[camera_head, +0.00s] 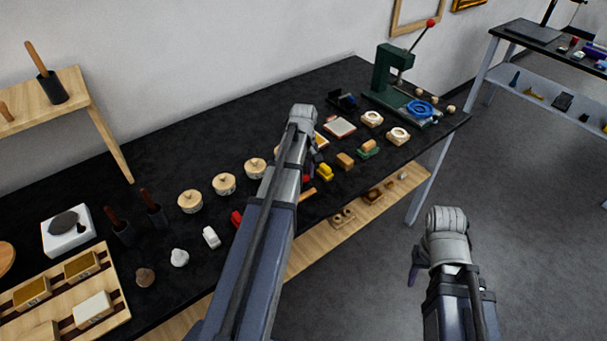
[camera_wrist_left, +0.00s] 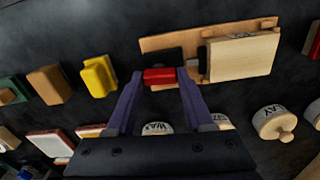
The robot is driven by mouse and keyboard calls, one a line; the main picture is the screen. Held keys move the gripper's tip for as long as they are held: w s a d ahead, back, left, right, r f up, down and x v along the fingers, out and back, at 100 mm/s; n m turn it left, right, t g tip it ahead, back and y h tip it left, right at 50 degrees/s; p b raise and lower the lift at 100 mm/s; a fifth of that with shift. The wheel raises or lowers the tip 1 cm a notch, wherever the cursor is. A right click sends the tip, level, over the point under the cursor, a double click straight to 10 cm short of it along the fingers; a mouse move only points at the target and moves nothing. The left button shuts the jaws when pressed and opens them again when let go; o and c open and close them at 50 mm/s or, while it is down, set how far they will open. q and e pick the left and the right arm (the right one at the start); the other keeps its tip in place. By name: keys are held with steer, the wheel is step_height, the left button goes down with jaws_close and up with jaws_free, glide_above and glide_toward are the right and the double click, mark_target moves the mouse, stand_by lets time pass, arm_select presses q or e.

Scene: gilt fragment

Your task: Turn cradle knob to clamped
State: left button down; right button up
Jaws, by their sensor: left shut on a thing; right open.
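In the left wrist view the cradle is a wooden board (camera_wrist_left: 262,27) with a pale block (camera_wrist_left: 240,57) and dark clamp parts on it. The red knob (camera_wrist_left: 158,77) is at the board's edge, between the two fingers of my left gripper (camera_wrist_left: 160,79), which is shut on it. The knob's marking cannot be read. In the head view my left arm covers the left gripper and most of the cradle; a bit of wood (camera_head: 308,194) shows beside the arm. My right gripper (camera_head: 414,274) is open, away from the table's front edge and partly hidden by its wrist.
Lidded round jars (camera_head: 224,184) stand left of my left arm. A yellow block (camera_head: 325,172) and wooden-topped blocks (camera_head: 346,160) lie to its right. A green press (camera_head: 391,75) stands at the table's far end. Open floor (camera_head: 370,240) lies in front of the table.

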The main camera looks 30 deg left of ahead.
mark_target(303, 176)
arm_select(q)
steer(key=shift+n, duration=0.6)
steer(key=shift+c, duration=1.4)
jaws_free()
step_height(303, 176, up, 8)
steer(key=p, duration=0.8)
steer(key=shift+f, duration=0.1)
